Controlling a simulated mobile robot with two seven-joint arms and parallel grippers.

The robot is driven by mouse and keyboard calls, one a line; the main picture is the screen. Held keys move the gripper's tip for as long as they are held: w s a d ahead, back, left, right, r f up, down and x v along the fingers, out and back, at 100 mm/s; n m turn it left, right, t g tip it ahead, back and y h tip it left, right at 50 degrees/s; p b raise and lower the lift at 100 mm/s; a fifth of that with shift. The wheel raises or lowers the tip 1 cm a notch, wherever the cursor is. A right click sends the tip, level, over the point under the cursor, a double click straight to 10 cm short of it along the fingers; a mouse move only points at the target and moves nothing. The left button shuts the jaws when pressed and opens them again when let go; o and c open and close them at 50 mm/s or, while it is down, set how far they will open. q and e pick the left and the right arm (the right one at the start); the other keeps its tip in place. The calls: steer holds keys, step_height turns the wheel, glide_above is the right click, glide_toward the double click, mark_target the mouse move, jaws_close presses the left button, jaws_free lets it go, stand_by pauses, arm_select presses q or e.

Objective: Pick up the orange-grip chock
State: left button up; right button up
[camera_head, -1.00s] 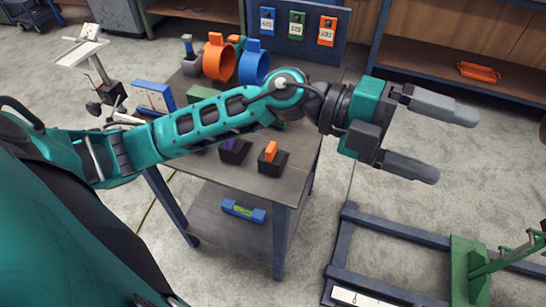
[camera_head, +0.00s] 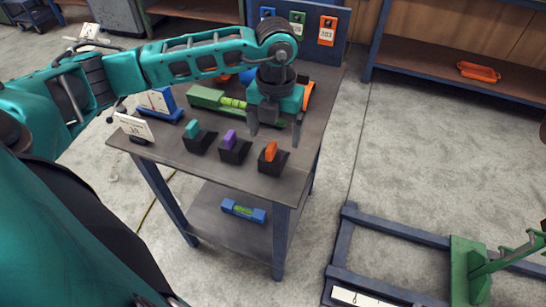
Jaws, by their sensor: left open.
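The orange-grip chock (camera_head: 270,152) sits on the table top near its front right corner. It has a dark wedge body and an upright orange grip. My left gripper (camera_head: 275,132) points down with its jaws apart and empty. Its fingertips appear just behind and above the orange grip in the picture; I cannot tell the exact height gap. A purple-grip chock (camera_head: 233,151) and a teal-grip chock (camera_head: 198,141) stand in a row to its left. My right gripper is not in view.
A green level (camera_head: 209,98), a blue stand (camera_head: 174,110) and a white card (camera_head: 133,128) are on the table (camera_head: 299,158). Orange parts behind are partly hidden by my arm. A blue level (camera_head: 243,211) lies on the lower shelf. A dark floor frame (camera_head: 395,230) stands at right.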

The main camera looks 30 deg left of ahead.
mark_target(273, 142)
arm_select(q)
steer(key=f, duration=0.7)
steer(key=shift+w+a+f, duration=0.1)
steer(key=shift+a+f, duration=0.1)
steer(key=shift+a, duration=0.15)
steer(key=shift+c, duration=0.3)
steer(key=shift+r, duration=0.1)
steer(key=c, duration=1.2)
